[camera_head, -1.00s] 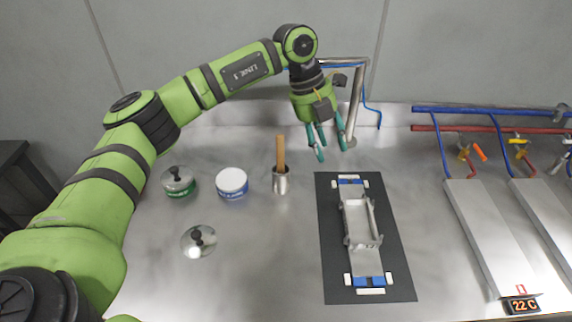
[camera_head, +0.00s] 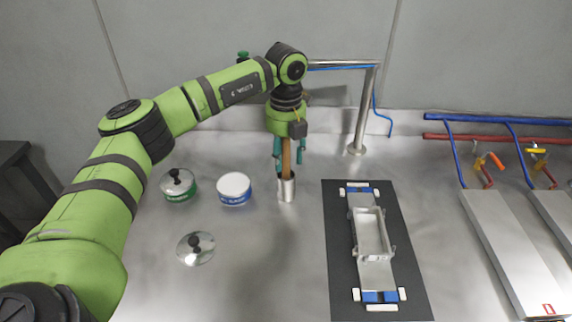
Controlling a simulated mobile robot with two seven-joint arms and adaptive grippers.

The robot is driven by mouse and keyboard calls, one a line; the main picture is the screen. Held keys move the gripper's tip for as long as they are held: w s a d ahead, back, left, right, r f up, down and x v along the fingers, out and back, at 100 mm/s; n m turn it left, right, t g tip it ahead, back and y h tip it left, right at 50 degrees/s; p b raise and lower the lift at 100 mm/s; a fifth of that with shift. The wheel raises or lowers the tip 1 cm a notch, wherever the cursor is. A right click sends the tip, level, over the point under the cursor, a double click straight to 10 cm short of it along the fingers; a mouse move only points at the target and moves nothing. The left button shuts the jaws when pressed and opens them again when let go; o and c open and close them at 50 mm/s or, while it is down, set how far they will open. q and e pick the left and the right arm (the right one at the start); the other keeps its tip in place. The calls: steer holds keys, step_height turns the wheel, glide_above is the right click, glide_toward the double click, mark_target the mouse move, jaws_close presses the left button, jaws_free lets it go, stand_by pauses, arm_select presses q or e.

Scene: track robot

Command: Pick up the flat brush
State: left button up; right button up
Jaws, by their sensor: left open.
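The flat brush (camera_head: 286,160) stands upright in a small metal cup (camera_head: 287,189). Only its wooden handle shows; its lower end is hidden in the cup. My left gripper (camera_head: 289,160) points down over the brush. Its teal fingers are apart, one on each side of the handle, and it is open. I cannot tell whether a finger touches the handle. The top of the handle is hidden by the gripper. My right gripper is not in view.
A green tin (camera_head: 180,192) and a blue-and-white tin (camera_head: 234,189) stand left of the cup, with a loose lid (camera_head: 196,248) in front. A black mat (camera_head: 340,270) carrying a metal fixture (camera_head: 371,237) lies right. A pipe (camera_head: 363,110) rises behind.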

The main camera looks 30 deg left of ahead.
arm_select(q)
steer(key=shift+f, duration=0.9)
jaws_close()
steer(key=shift+r, duration=0.15)
step_height(320, 180, up, 10)
steer(key=shift+f+b, duration=0.1)
steer(key=shift+b, duration=0.9)
